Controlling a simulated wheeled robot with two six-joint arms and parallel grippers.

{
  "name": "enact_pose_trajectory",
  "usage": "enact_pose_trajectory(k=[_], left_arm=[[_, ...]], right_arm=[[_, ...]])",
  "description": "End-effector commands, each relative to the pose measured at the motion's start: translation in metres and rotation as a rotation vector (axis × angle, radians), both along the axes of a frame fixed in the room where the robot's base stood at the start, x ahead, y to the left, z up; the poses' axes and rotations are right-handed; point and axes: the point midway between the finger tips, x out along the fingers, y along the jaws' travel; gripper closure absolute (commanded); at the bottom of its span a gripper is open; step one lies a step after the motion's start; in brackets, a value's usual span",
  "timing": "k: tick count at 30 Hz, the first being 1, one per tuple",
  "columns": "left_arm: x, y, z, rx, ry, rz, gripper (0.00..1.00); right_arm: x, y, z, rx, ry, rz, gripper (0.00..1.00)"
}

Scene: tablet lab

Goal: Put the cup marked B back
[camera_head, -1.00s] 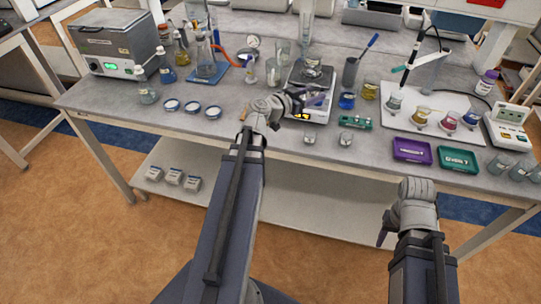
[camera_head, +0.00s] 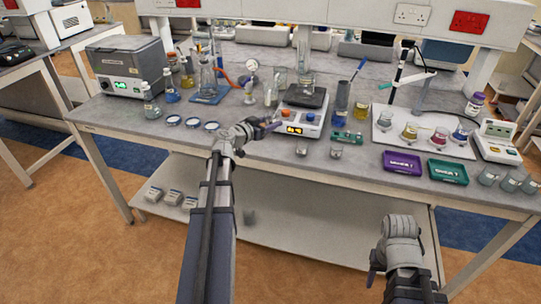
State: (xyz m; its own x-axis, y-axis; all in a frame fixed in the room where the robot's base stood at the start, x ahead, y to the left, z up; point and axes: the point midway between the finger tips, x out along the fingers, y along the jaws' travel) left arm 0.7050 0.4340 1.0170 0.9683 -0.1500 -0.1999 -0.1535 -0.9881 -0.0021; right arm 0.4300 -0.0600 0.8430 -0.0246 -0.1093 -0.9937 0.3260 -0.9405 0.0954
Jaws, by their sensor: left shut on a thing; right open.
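My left gripper (camera_head: 266,126) is over the front of the bench, left of the balance (camera_head: 300,120). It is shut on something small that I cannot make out. My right gripper (camera_head: 374,276) is open and low in front of the bench, away from the cups. Two small cups stand at the bench's front edge, one left (camera_head: 301,152) and one right (camera_head: 336,152). Several cups stand at the right end, one of them nearest the trays (camera_head: 488,176). No letter B can be read on any cup.
A purple tray (camera_head: 402,163) and a green tray (camera_head: 447,169) lie at the front right. Behind them a white board (camera_head: 395,143) bears several beakers of coloured liquid. Glassware crowds the back. Three small dishes (camera_head: 192,122) lie left of my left gripper.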

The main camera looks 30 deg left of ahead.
Motion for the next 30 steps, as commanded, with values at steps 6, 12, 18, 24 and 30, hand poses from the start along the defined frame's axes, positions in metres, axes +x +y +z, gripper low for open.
enact_pose_trajectory(k=[6, 12, 18, 24, 30], left_arm=[[-0.001, -0.001, -0.013, 0.000, 0.000, -0.001, 0.99], [-0.001, -0.002, -0.044, 0.000, 0.000, -0.001, 0.99], [-0.001, -0.002, -0.063, 0.000, 0.000, -0.001, 0.99], [-0.001, -0.002, -0.064, 0.000, 0.000, -0.001, 0.99], [-0.001, -0.002, -0.086, 0.000, 0.000, -0.001, 0.99]], right_arm=[[0.000, 0.000, -0.013, 0.000, 0.000, 0.000, 0.50], [0.000, 0.000, -0.044, 0.000, 0.000, 0.000, 0.50], [0.000, 0.000, -0.063, 0.000, 0.000, 0.001, 0.50], [0.000, 0.000, -0.064, 0.000, 0.000, 0.001, 0.50], [0.000, 0.000, -0.086, 0.000, 0.000, 0.001, 0.50]])
